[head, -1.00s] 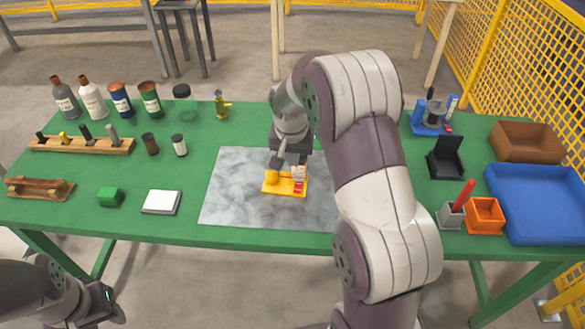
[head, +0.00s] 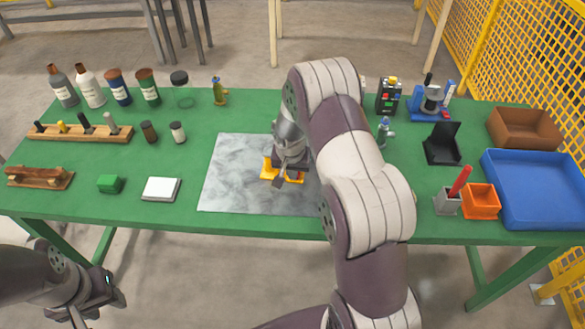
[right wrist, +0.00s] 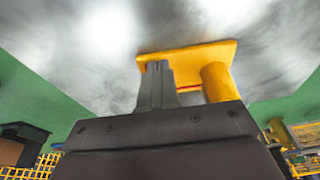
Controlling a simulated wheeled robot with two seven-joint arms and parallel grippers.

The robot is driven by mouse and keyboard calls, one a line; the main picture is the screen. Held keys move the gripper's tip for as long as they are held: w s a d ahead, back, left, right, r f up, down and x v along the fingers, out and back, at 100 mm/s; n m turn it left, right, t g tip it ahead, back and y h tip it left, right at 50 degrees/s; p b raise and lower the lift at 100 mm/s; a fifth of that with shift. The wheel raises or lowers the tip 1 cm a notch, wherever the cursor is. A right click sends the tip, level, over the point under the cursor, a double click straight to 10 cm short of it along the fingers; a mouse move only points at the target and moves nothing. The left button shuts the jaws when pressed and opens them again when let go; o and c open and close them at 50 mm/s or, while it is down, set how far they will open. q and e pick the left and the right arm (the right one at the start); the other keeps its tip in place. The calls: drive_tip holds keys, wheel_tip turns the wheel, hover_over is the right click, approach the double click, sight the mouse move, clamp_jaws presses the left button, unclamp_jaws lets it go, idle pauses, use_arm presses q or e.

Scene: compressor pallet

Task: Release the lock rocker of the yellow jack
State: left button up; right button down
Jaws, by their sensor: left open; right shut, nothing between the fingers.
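The yellow jack (head: 268,174) sits on the grey mat, largely covered by my right gripper in the head view. My right gripper (head: 279,182) is shut and empty, with its fingertips over the jack's middle. In the right wrist view the shut fingers (right wrist: 156,72) reach toward the jack's yellow plate (right wrist: 205,58), beside its yellow cylinder (right wrist: 216,82). A thin red strip shows between fingers and cylinder. I cannot tell whether the fingers touch the jack, and the rocker is not clearly visible. My left gripper (head: 108,300) is open at the lower left, off the table.
The grey mat (head: 228,188) is clear left of the jack. A white block (head: 161,188) and green block (head: 110,183) lie further left. An orange bin (head: 480,201) and blue tray (head: 540,190) stand at the right. Bottles line the back left.

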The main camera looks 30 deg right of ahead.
drive_tip(key=shift+s+a+f+b, duration=0.1)
drive_tip(key=shift+s+f+b, duration=0.05)
drive_tip(key=shift+f+b, duration=0.55)
drive_tip(key=shift+s+a+r, duration=0.1)
drive_tip(key=shift+r, duration=0.35)
drive_tip(key=shift+r+p, duration=0.7)
drive_tip(key=shift+f, duration=0.1)
